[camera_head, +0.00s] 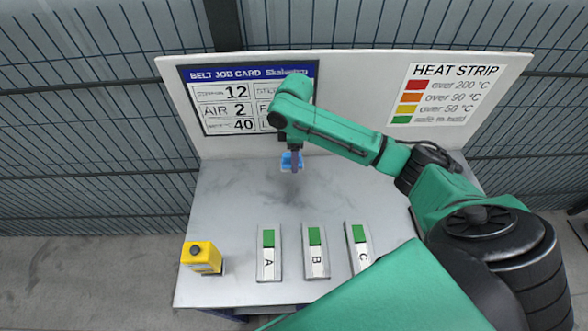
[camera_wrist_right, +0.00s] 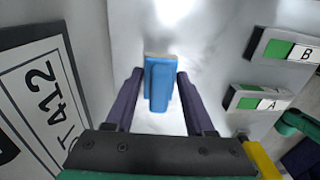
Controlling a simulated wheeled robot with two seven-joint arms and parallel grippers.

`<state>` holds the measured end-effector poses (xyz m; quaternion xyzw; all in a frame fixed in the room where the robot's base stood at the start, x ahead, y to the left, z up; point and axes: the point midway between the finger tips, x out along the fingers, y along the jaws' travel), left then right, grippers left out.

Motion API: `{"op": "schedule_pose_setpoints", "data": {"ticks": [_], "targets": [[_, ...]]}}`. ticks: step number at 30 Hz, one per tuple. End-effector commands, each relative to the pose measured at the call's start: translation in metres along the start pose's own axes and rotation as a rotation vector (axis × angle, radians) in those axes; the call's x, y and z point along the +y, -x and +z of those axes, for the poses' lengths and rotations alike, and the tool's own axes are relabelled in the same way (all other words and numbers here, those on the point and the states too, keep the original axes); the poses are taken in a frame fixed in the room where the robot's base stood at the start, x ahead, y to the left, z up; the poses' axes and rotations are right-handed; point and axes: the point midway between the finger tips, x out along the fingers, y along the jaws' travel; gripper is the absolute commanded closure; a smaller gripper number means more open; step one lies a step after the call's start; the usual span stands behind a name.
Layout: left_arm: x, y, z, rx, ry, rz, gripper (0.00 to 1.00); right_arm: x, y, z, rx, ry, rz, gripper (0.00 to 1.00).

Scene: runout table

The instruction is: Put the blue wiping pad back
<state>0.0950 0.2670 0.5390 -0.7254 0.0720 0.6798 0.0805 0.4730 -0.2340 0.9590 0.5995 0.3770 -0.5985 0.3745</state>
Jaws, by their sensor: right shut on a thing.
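The blue wiping pad (camera_head: 287,161) is at my right gripper (camera_head: 292,163), near the back of the grey table (camera_head: 235,205), in front of the job card. In the right wrist view, the pad (camera_wrist_right: 158,84) sits between the two dark fingers of the right gripper (camera_wrist_right: 156,88). The gripper is shut on it. I cannot tell whether the pad touches the table. My left gripper is not in view.
Blocks marked A (camera_head: 268,262), B (camera_head: 316,262) and C (camera_head: 358,250) stand along the table's front. A yellow device (camera_head: 203,257) stands front left. The backboard carries a job card (camera_head: 232,105) and a heat strip sign (camera_head: 445,95). The table's middle is clear.

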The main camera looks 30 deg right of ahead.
Motion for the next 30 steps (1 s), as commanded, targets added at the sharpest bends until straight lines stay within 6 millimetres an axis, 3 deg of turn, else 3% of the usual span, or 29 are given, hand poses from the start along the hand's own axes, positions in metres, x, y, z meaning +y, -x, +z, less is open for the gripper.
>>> {"op": "schedule_pose_setpoints", "data": {"ticks": [10,20,21,23,30], "targets": [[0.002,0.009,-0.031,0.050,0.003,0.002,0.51,0.000,-0.062,0.000,0.000,0.001,0.000,0.98],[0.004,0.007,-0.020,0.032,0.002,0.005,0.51,0.001,-0.070,0.000,0.001,0.001,0.002,0.98],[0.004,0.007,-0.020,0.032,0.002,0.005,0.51,0.001,-0.070,0.000,0.000,0.001,0.002,0.38],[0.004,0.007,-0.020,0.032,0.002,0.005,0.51,0.001,-0.070,0.000,0.000,0.001,0.002,0.16],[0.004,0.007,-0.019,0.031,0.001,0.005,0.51,0.001,-0.069,0.000,0.001,0.001,0.002,0.16]]}}
